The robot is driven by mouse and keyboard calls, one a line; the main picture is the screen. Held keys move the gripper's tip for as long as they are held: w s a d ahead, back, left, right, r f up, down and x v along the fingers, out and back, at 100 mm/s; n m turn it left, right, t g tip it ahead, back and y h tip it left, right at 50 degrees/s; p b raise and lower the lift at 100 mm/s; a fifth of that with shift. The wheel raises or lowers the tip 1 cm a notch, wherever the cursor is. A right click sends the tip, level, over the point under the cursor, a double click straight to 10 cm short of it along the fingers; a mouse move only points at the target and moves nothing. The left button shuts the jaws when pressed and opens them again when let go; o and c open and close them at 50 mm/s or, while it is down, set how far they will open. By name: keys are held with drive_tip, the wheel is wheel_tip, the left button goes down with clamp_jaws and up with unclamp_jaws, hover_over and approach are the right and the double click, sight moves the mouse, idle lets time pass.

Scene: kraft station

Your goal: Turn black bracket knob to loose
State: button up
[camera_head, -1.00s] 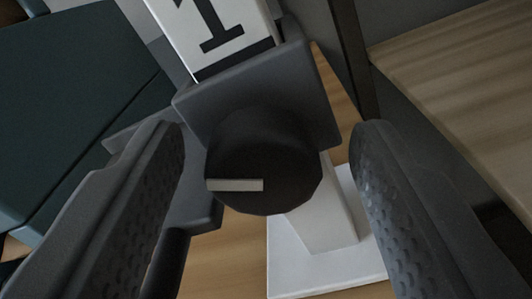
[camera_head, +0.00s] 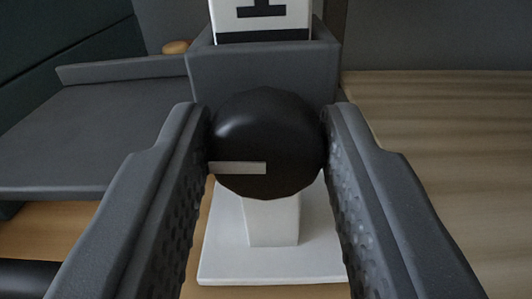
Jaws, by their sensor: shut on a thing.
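The black bracket knob (camera_head: 268,135) is round and dark, with a pale pointer bar (camera_head: 237,168) that runs level from its middle to its left side. It sits on the front of a grey bracket (camera_head: 262,68) on a white stand (camera_head: 272,245). My gripper (camera_head: 267,135) is shut on the knob, one finger at its left side and one at its right. The pads hide the knob's side edges.
A white card with a black mark (camera_head: 262,15) stands in the bracket above the knob. A grey tray-like surface (camera_head: 110,130) lies to the left. A wooden surface (camera_head: 440,140) fills the right side.

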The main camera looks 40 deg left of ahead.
drive_tip(key=o, duration=0.9)
drive_tip(key=shift+s+d, duration=0.1)
drive_tip(key=v, duration=1.3)
drive_tip(key=shift+s+d+f+p, duration=0.1)
drive_tip(key=shift+s+d+p, duration=0.15)
drive_tip(key=shift+p, duration=0.1)
